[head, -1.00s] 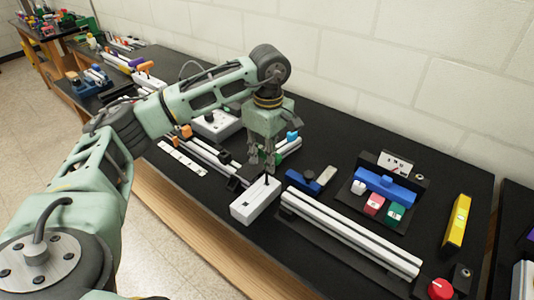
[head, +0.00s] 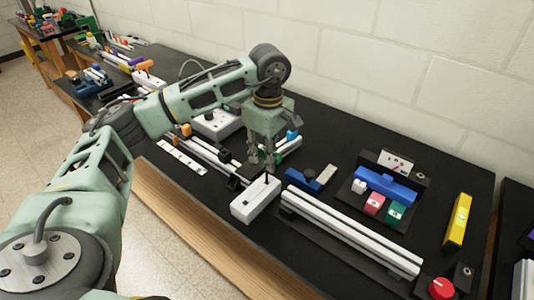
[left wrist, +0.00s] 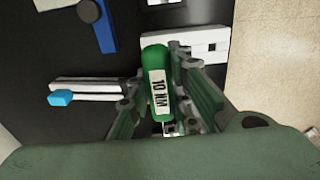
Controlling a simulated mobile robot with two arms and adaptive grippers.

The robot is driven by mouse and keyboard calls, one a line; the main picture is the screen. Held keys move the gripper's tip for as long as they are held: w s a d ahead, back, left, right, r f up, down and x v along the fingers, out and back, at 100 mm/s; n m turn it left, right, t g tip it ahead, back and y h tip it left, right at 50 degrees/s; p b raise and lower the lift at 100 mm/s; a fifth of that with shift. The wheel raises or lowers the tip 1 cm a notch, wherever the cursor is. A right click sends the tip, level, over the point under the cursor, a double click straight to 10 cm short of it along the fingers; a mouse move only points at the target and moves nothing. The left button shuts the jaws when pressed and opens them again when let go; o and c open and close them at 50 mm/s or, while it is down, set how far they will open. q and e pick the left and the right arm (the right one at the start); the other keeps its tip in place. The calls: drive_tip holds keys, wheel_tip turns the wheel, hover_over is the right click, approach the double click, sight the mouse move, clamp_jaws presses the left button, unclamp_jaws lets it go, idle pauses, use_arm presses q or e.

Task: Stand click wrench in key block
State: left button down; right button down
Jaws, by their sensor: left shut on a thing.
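My left gripper (head: 262,163) points down over the bench, just above the white key block (head: 256,199). It is shut on the click wrench (left wrist: 157,82), whose green handle with a white "10 NM" label shows between the fingers in the left wrist view. The white key block also shows there (left wrist: 215,38), with dark square openings, beyond the handle. In the head view a thin dark rod stands at the block's top, below the fingers; I cannot tell whether it is the wrench's shaft or how deep it sits. My right gripper is not in view.
Right of the block lie a blue clamp-like part (head: 303,181) and a long white extrusion (head: 350,235). Farther right are a black fixture with a blue bar (head: 386,186), a yellow level (head: 458,222) and a red knob (head: 440,288). More extrusions lie left behind the gripper.

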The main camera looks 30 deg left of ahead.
use_arm(q)
drive_tip(key=shift+f+b, duration=1.3)
drive_tip(key=shift+f, duration=0.55)
drive_tip(key=shift+f, duration=0.15)
drive_tip(key=c, duration=1.5)
unclamp_jaws()
wheel_tip(320, 180, up, 12)
drive_tip(key=shift+d, duration=0.1)
